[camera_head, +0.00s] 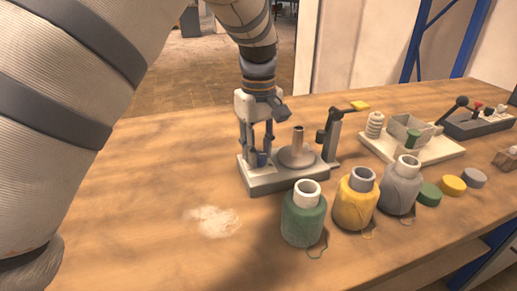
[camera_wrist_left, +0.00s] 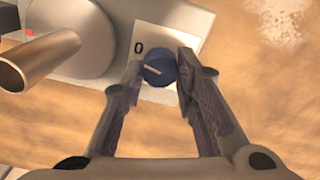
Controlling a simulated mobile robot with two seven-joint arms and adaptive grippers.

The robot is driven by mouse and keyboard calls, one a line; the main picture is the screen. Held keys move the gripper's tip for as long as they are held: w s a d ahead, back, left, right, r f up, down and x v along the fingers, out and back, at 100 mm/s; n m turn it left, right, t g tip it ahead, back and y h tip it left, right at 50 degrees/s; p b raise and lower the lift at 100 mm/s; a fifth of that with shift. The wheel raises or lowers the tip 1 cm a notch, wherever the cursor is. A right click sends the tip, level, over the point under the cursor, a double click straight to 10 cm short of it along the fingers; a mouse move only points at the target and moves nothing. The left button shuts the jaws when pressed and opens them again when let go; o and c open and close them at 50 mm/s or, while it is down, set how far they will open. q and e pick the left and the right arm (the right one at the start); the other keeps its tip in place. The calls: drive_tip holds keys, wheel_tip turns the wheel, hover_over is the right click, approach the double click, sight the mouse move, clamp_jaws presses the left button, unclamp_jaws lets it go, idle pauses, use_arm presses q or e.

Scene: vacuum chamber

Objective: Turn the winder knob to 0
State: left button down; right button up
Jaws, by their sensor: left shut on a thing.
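The winder (camera_head: 272,181) is a grey-white base with a round plate and an upright metal tube, standing on the wooden table. Its blue knob (camera_head: 262,159) is at the left end of the base. In the left wrist view the blue knob (camera_wrist_left: 159,69) carries a pale pointer line, and a white label with "0" (camera_wrist_left: 139,47) lies at its upper left. The line lies slantwise and does not clearly point at the 0. My left gripper (camera_head: 259,155) comes down from above with its fingers (camera_wrist_left: 160,78) on both sides of the knob, shut on it. My right gripper is not in view.
A white device (camera_head: 410,142) stands behind. A pale powdery patch (camera_head: 213,221) marks the otherwise clear table at left.

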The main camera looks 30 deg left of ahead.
sight(259, 153)
use_arm(q)
drive_tip(key=c, duration=1.3)
unclamp_jaws()
drive_tip(key=shift+f, duration=0.1)
wheel_tip(259, 153, up, 12)
drive_tip(key=shift+r, duration=0.1)
